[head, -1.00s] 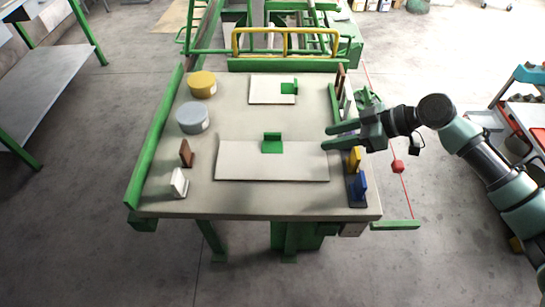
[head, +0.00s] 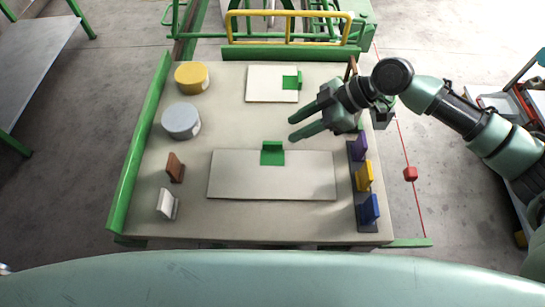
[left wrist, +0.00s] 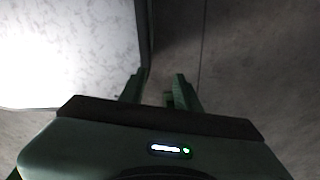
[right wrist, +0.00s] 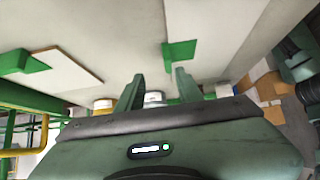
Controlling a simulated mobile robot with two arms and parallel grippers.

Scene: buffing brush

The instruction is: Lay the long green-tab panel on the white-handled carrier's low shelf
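The long cream panel (head: 235,180) with an upright green tab (head: 272,153) lies flat on the table. It also shows in the right wrist view (right wrist: 215,25), with its tab (right wrist: 180,52). My right gripper (head: 293,128) is open and empty, above the table between the long panel and the shorter one, just to the right of the tab in the picture. Its fingers also show in the right wrist view (right wrist: 158,92). My left gripper (left wrist: 159,90) is open and empty in the left wrist view, outside the head view. I cannot make out a white-handled carrier or its low shelf.
A shorter green-tab panel (head: 262,84) lies farther back. Yellow (head: 191,76) and grey (head: 181,121) round tins and brown (head: 175,167) and white (head: 167,204) pieces stand left. Purple, yellow and blue (head: 370,209) pieces line the right. A yellow rail (head: 290,14) stands behind.

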